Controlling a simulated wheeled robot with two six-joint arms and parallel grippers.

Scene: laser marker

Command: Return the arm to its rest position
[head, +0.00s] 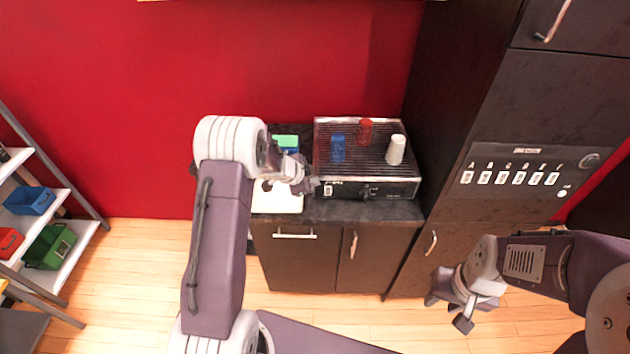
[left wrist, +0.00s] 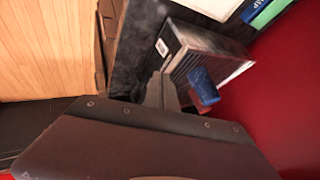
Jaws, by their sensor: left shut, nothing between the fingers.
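My left arm reaches up over the dark counter in the head view. Its gripper (head: 308,186) is shut and empty, just left of the front of a black machine (head: 372,188) with a ribbed top. In the left wrist view the gripper's closed fingers (left wrist: 162,92) point toward the black machine (left wrist: 183,48). My right gripper (head: 447,311) hangs at the lower right over the floor, its fingers spread and empty, apart from the cabinets.
Blue (head: 337,148), red (head: 365,131) and white (head: 396,150) cups stand on the machine. A white item (head: 277,202) lies on the counter beside my left gripper. A tall dark cabinet (head: 460,130) rises at right. A shelf with bins (head: 50,246) stands far left. Floor between is clear.

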